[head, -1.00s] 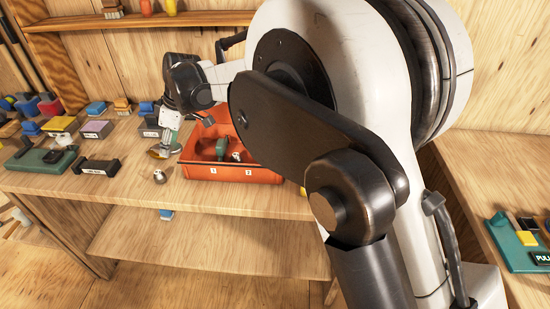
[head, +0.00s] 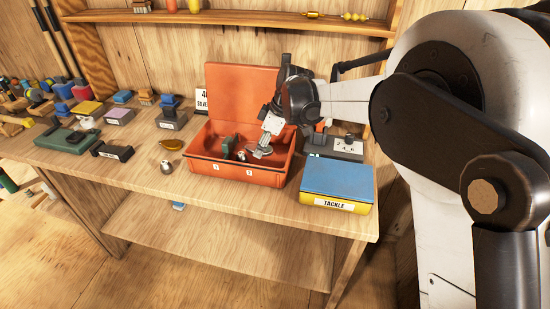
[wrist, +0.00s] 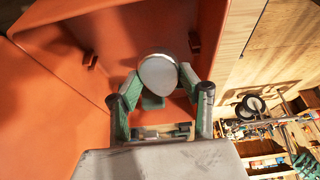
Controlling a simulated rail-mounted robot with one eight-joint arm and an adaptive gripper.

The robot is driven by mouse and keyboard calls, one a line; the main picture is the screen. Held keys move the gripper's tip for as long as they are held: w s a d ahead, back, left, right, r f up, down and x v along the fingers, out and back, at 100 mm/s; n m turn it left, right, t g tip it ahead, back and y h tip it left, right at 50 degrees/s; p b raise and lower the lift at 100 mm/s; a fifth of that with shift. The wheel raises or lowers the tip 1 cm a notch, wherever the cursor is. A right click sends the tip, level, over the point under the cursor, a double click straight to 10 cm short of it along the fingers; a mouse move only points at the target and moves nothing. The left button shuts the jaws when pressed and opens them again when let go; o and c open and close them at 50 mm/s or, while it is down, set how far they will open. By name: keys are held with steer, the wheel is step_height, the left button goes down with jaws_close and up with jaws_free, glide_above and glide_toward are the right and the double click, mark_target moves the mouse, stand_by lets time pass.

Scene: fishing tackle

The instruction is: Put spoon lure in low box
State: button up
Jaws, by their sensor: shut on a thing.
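The spoon lure, a silvery oval disc (wrist: 158,74), is held between the green-padded fingers of my gripper (wrist: 160,92) in the wrist view. In the head view my gripper (head: 263,143) is over the right part of an open orange box (head: 235,184), and the lure shows as a pale disc (head: 260,153) below it. The box is low, with its lid (head: 240,92) raised at the back and numbered labels on its front. Whether the lure touches the inside of the box cannot be told.
A dark green item (head: 228,147) and a small white item (head: 241,156) are inside the box. A gold spoon-shaped piece (head: 171,144) and a round silvery piece (head: 166,167) lie left of it. A blue-topped tackle box (head: 338,182) stands right, and a grey block (head: 347,146) behind.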

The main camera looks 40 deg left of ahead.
glide_above(274, 164)
steer(key=d, duration=0.1)
steer(key=f, duration=0.3)
steer(key=shift+w+f, duration=0.1)
steer(key=shift+w, duration=0.1)
steer(key=shift+f, duration=1.95)
steer(key=shift+f, duration=0.25)
steer(key=o, duration=1.2)
steer(key=shift+r, duration=0.1)
steer(key=shift+o, duration=0.2)
steer(key=v, duration=1.2)
steer(key=shift+r, duration=0.15)
